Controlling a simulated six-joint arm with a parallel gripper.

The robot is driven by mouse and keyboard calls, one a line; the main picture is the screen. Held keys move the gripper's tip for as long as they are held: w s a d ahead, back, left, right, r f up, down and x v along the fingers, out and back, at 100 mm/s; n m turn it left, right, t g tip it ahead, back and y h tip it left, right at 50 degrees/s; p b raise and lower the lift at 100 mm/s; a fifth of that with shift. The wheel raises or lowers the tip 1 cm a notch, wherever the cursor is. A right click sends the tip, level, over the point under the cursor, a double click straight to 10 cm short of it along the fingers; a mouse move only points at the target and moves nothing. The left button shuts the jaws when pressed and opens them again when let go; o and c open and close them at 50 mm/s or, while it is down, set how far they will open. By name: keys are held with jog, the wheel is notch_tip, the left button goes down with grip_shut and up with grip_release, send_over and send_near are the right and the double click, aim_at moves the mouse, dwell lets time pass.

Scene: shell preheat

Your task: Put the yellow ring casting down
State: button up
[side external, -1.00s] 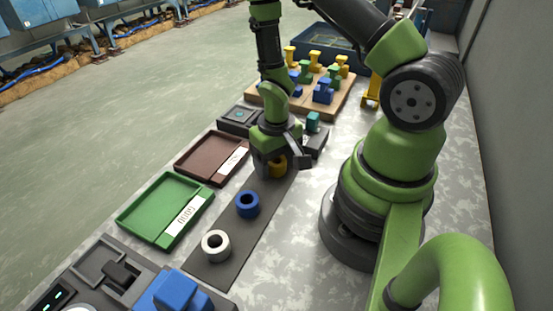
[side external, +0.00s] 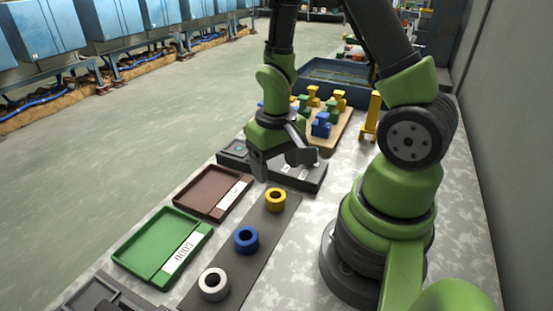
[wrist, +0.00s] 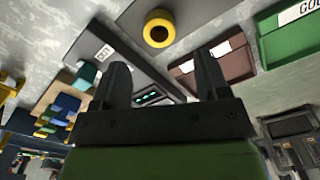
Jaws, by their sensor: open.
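The yellow ring casting (side external: 275,206) sits flat on the far end of the dark strip (side external: 252,266), in a line with the blue ring (side external: 246,248) and the white ring (side external: 203,286). In the wrist view the yellow ring (wrist: 159,15) shows near the top edge, beyond the fingertips. My gripper (side external: 282,165) is open and empty. It is raised above and a little beyond the yellow ring, apart from it. In the wrist view my gripper (wrist: 162,72) has its two fingers spread with nothing between them.
A brown tray (side external: 200,192) and a green GOOD tray (side external: 150,244) lie left of the strip. A dark fixture (side external: 305,180) stands just beyond it under my gripper. A wooden board (side external: 335,137) with colored pieces is farther back, near a yellow post (side external: 372,118).

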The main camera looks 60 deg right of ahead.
jog(key=a+r+t, duration=0.2)
jog(key=r, duration=0.6)
jog(key=s+a+r+t, duration=0.1)
jog(key=a+r+t, duration=0.2)
jog(key=r, duration=0.5)
jog(key=shift+s+r+n+y, duration=0.25)
jog(key=shift+r+n+y, duration=0.05)
jog(key=shift+n, duration=0.1)
jog(key=shift+o, duration=0.5)
jog(key=s+a+r+t+y, duration=0.1)
jog(key=s+a+r+t, duration=0.1)
jog(key=s+a+r, duration=0.1)
jog(key=shift+s+r+n, duration=0.4)
jog(key=shift+s+r, duration=0.5)
jog(key=shift+r, duration=0.05)
